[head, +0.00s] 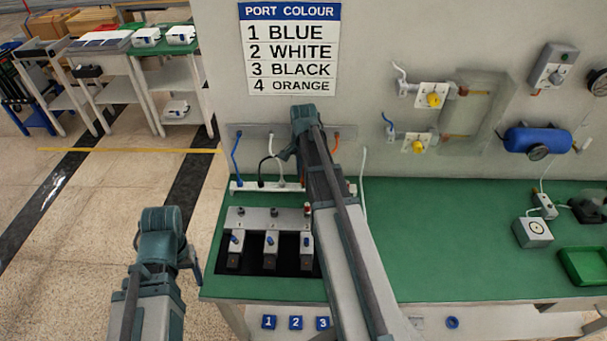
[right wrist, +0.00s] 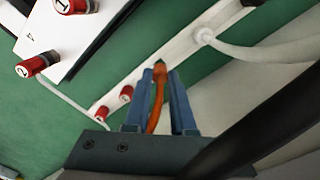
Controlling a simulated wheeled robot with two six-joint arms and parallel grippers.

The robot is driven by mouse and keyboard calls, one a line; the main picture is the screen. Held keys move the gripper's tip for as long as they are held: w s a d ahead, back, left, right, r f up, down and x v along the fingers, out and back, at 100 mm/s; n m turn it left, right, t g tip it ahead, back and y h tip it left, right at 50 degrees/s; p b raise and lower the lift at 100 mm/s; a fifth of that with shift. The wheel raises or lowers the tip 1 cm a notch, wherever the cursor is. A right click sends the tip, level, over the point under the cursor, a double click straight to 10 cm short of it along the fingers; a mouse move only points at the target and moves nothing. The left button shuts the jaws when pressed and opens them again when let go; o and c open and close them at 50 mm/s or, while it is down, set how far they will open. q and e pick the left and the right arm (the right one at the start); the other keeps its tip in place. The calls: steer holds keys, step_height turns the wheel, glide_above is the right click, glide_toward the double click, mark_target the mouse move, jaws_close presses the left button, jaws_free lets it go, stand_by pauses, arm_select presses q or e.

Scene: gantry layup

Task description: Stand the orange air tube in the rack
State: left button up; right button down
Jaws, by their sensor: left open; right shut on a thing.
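The orange air tube (right wrist: 158,98) is between the blue fingers of my right gripper (right wrist: 160,85) in the right wrist view. The gripper is shut on it. In the head view a short orange piece (head: 336,141) shows at the wall panel; my right arm hides much of the tube. The rack is a white strip (head: 243,187) at the back of the green bench; it also shows in the right wrist view (right wrist: 180,50), close to the fingertips. I cannot tell whether the tube touches it. My left gripper (head: 190,264) is open and empty, left of the bench.
Another white tube (head: 363,180) hangs right of my arm. A numbered valve block (head: 254,218) stands in front. The bench's middle right is clear.

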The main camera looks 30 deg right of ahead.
mark_target(302, 179)
steer(key=shift+f+b, duration=0.9)
steer(key=shift+f, duration=0.1)
steer(key=c, duration=0.7)
jaws_free()
steer(key=shift+r, duration=0.1)
step_height(302, 179, up, 14)
steer(key=p, duration=1.4)
steer(key=s+a+f+n+b, duration=0.2)
steer(key=s+a+n, duration=0.3)
steer(key=a, duration=0.5)
steer(key=s+a+f+n+b, duration=0.3)
steer(key=s+a+n, duration=0.3)
steer(key=a, duration=0.4)
steer(key=s+a+f+n+h+b, duration=0.1)
steer(key=s+a+f+n+b, duration=0.1)
steer(key=s+a+n, duration=0.3)
steer(key=shift+s+a+f+n+b, duration=0.15)
steer(key=shift+a+n, duration=0.4)
steer(key=shift+a, duration=0.35)
steer(key=shift+a+f+n+b, duration=0.1)
steer(key=shift+a+n, duration=0.4)
steer(key=shift+a, duration=0.45)
steer(key=shift+s+a+f+n+b, duration=0.15)
steer(key=shift+a+n, duration=0.4)
steer(key=shift+a, duration=0.35)
